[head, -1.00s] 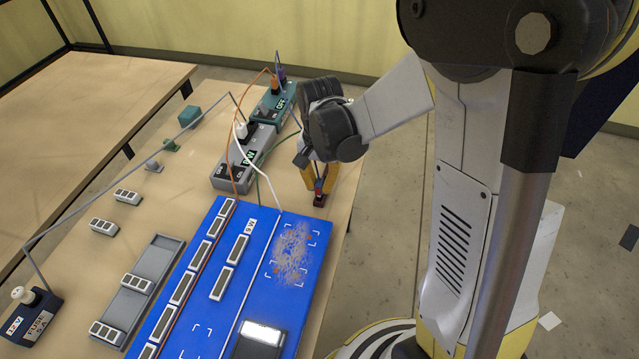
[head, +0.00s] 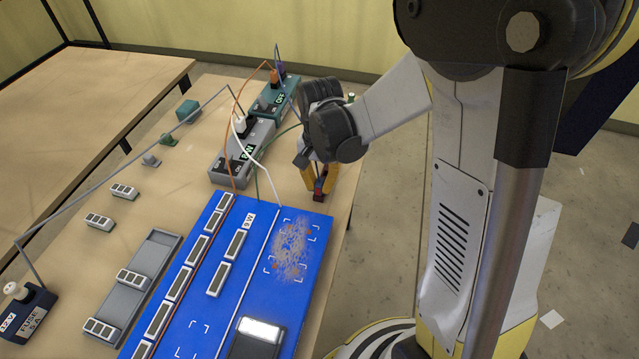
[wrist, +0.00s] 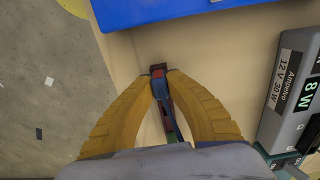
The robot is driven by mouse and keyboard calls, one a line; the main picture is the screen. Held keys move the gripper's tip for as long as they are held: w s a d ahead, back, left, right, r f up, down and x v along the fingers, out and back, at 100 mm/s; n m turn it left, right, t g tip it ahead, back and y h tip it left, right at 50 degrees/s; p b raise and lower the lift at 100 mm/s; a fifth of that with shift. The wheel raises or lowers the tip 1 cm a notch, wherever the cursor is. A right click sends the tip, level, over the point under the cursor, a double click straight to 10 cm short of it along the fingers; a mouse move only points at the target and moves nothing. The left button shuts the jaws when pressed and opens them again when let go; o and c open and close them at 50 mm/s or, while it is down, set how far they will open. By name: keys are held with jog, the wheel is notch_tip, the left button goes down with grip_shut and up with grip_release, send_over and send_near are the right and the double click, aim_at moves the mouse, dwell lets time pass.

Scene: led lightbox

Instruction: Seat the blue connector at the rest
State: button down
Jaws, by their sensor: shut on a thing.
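My gripper (head: 319,185) points down at the table's right edge, beyond the blue board. Its yellow fingers are closed in on a narrow blue piece, the blue connector (wrist: 160,90), which shows between the fingertips in the wrist view (wrist: 161,80). A small dark red block (head: 319,197), which looks like the rest, stands on the table right at the fingertips. It also shows at the fingertips in the wrist view (wrist: 158,68). The fingers hide most of the connector, and I cannot tell whether it is fully seated.
The blue board (head: 312,250) with LED strips lies nearer. A grey power supply (head: 228,165) and a teal one (head: 265,108) stand to the left and beyond, with loose cables around them. A grey tray (head: 150,262) lies left of the board. Bare tabletop surrounds the block.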

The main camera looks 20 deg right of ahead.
jog(key=c, duration=1.4)
grip_release()
jog(key=shift+r+p, duration=3.05)
jog(key=shift+r, duration=0.95)
